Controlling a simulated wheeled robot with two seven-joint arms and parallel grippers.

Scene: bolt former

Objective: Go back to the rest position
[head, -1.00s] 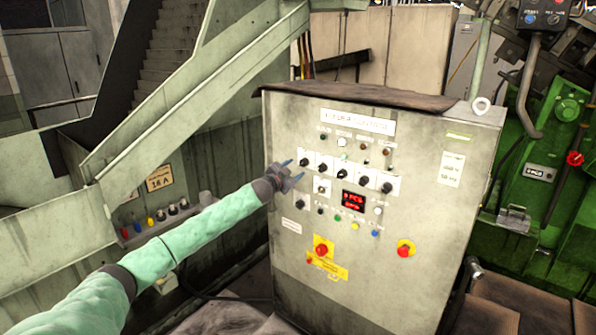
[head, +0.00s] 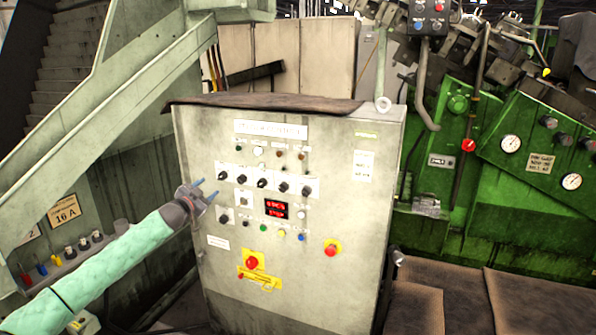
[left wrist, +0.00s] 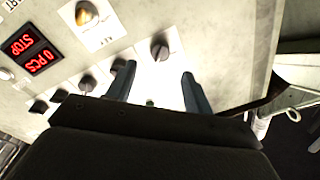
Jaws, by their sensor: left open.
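My left gripper (head: 205,190) is open, in front of the left side of the grey control cabinet (head: 350,215). Its blue fingers point at the panel, near the left end of the row of black knobs. In the left wrist view my open fingers (left wrist: 158,90) stand either side of a black knob (left wrist: 159,49), with nothing held between them. I cannot tell from the views how far the fingertips are from the panel. The red display (left wrist: 31,49) reads STOP and 0 PCS upside down. My right gripper is not in view.
A green machine (head: 500,190) with gauges stands at right. A stair structure (head: 110,120) rises at left. Brown floor plates (head: 530,300) lie at lower right.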

